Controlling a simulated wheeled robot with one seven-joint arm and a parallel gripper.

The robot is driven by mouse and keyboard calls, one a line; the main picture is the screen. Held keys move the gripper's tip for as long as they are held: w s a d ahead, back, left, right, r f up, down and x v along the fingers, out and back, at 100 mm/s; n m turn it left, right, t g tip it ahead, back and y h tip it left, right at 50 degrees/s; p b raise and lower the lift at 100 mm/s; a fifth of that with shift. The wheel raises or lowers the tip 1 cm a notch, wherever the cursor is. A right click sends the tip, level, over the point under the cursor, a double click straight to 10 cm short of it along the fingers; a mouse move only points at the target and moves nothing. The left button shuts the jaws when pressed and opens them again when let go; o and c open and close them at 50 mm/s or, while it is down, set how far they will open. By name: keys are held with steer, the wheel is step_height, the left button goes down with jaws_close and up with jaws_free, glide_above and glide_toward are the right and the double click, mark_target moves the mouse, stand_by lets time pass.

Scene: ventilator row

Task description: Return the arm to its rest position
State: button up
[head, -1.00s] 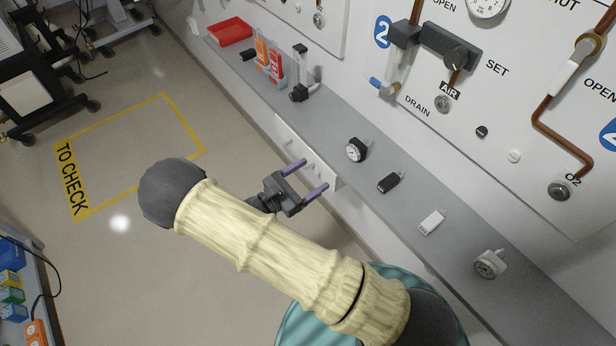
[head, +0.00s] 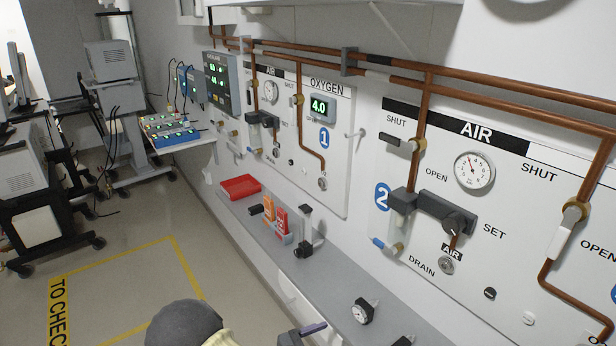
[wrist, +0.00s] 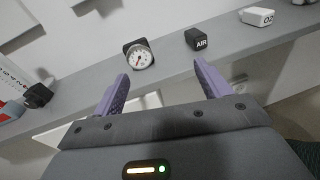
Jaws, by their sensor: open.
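My gripper (wrist: 160,92) is open and empty in the wrist view, its two purple fingers spread apart before the edge of the grey shelf (wrist: 75,86). In the head view only a bit of my gripper (head: 302,333) shows at the bottom edge, beside the shelf (head: 262,250). My arm's dark rounded joint shows at the bottom of that view; the rest of the arm is out of frame. A round gauge (wrist: 138,55) sits on the shelf beyond the fingers, apart from them.
On the shelf are a black AIR block (wrist: 198,39), a white O2 block (wrist: 257,16), a red tray (head: 240,187) and orange-red tags (head: 275,215). The wall panel (head: 470,240) with valves and pipes rises behind. Floor left of the shelf (head: 130,285) is clear, with a yellow outline.

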steer(key=s+d+r+m+g+y+p, duration=0.3)
steer(key=s+d+r+m+g+y, duration=0.5)
steer(key=m, duration=0.3)
steer(key=s+d+r+m+t+y+p, duration=0.1)
steer(key=d+r+m+t+y+p, duration=0.2)
steer(key=r+m+y, duration=0.4)
step_height(320, 180, up, 6)
steer(key=m, duration=0.4)
steer(key=shift+s+f+p, duration=0.15)
steer(key=shift+s+p, duration=0.05)
steer(key=shift+p, duration=0.2)
